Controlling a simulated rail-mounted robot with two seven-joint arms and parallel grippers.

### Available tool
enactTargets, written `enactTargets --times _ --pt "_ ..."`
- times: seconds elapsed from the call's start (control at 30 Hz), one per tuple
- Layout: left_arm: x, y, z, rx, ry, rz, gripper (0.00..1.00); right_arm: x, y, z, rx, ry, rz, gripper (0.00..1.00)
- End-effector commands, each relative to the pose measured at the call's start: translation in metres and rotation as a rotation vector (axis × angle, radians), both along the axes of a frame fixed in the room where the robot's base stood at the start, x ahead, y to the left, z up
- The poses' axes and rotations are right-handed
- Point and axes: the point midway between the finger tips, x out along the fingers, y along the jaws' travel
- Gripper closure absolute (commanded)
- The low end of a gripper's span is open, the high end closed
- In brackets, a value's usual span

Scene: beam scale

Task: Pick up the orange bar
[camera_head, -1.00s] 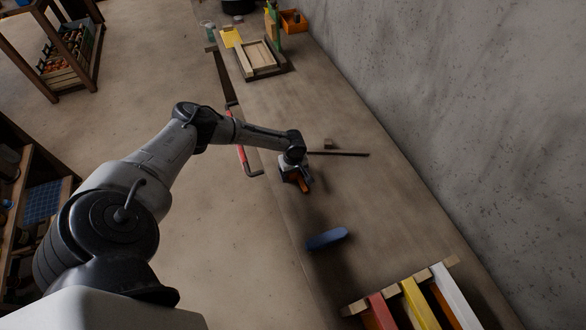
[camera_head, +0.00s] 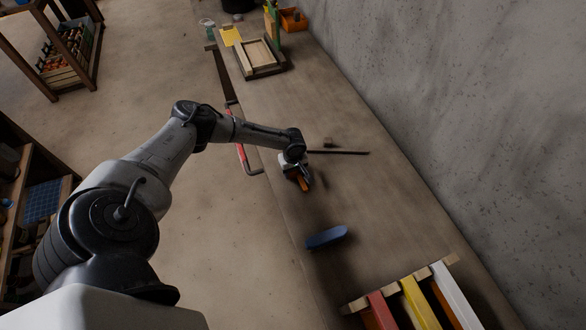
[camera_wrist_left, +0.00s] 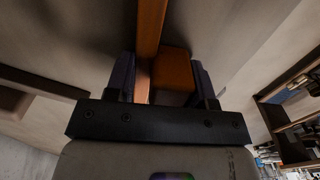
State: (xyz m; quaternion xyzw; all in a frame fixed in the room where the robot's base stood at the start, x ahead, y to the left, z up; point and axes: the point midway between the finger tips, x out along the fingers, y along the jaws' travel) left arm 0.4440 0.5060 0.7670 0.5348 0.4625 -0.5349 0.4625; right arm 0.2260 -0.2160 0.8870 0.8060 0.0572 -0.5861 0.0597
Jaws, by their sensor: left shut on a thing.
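The orange bar (camera_head: 304,184) shows at my left gripper (camera_head: 298,178), over the middle of the workbench. In the left wrist view the orange bar (camera_wrist_left: 150,28) runs up and away from between the fingers of the left gripper (camera_wrist_left: 160,78), with a wider orange block-like part (camera_wrist_left: 173,72) beside it. The gripper is shut on the bar. Its grip end is partly hidden by the fingers, and I cannot tell its clearance above the bench. My right gripper is not in view.
A blue piece (camera_head: 326,238) lies nearer on the bench. Red (camera_head: 380,310), yellow (camera_head: 419,303) and white (camera_head: 455,296) bars lie at the lower right. A dark rod (camera_head: 340,152) and small block lie beyond the gripper. A concrete wall (camera_head: 470,110) bounds the right side.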

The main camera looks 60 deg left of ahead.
Motion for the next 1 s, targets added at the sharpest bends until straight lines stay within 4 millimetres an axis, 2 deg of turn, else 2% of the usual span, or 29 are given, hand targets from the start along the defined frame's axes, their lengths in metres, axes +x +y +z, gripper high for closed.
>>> enactTargets --times 0.17,0.37,0.7,1.0 --pt "0.0 0.0 0.01 0.0 -0.001 0.0 0.82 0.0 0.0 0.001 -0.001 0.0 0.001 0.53" --pt "0.0 0.001 0.042 0.001 -0.002 0.0 0.82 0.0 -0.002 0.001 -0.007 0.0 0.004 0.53" --pt "0.008 -0.07 0.081 -0.002 -0.002 -0.004 0.82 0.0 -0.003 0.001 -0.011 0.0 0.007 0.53" --pt "0.013 -0.106 0.104 -0.001 -0.002 -0.001 0.82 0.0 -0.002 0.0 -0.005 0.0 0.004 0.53"
